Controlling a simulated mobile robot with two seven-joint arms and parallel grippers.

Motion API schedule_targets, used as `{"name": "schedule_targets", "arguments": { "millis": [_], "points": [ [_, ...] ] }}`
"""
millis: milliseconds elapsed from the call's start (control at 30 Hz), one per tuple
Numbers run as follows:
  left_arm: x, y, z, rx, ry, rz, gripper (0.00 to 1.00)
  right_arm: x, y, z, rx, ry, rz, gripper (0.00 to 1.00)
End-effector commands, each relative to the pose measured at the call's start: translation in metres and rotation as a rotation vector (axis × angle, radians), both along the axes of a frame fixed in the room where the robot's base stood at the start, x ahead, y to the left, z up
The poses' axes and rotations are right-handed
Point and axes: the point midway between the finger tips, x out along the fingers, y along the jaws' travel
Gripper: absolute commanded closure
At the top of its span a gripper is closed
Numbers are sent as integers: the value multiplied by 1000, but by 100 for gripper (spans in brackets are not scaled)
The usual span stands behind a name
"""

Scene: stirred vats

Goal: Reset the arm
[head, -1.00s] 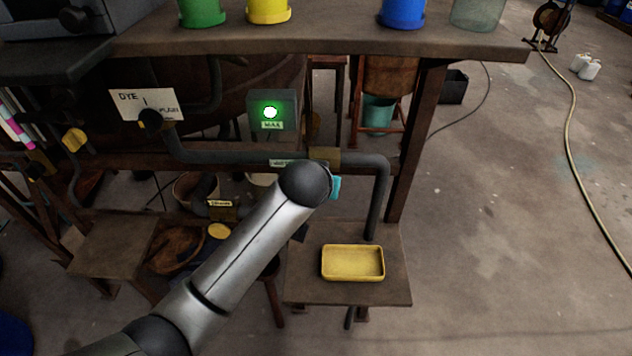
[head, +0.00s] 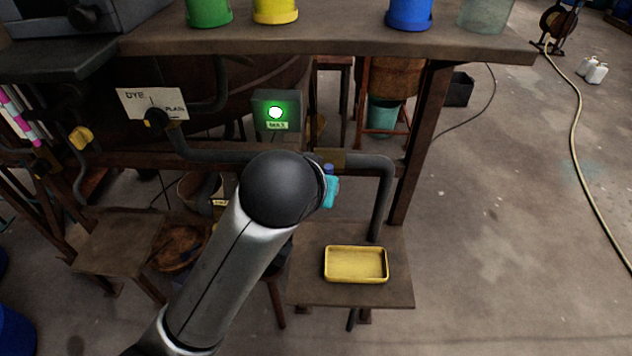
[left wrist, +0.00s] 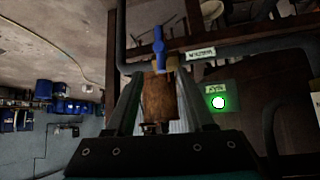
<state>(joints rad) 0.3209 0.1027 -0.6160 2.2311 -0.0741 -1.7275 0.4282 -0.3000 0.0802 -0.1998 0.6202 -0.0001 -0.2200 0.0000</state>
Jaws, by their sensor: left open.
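My left arm comes in from the bottom of the head view, and its dark rounded joint hides most of the left gripper. Only a small teal part shows beyond the joint. In the left wrist view the left gripper (left wrist: 160,78) has its two dark fingers apart, with nothing visibly held. A blue valve handle (left wrist: 158,46) on a pipe shows just beyond the fingertips; its distance is hard to tell. The handle's blue tip (head: 328,169) also shows in the head view, just above the teal part. My right gripper is not in view.
A yellow tray (head: 356,278) rests on a low stand at right. A dark box with a lit green lamp (head: 275,112) hangs above the pipe (head: 378,190). Green (head: 208,12), yellow (head: 275,10) and blue (head: 409,14) containers stand on the bench. The floor at right is mostly clear.

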Motion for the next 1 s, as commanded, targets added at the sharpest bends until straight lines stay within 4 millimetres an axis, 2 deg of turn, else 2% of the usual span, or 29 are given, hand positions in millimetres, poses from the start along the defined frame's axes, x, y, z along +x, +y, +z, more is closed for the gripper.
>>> {"name": "schedule_targets", "arguments": {
  "millis": [667,833,1000],
  "points": [
    [-6,2,1,-1,7,0,47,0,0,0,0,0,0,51],
    [-23,16,-27,-8,73,6,47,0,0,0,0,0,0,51],
    [-62,45,-73,-8,181,16,47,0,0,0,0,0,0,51]
  ]
}}
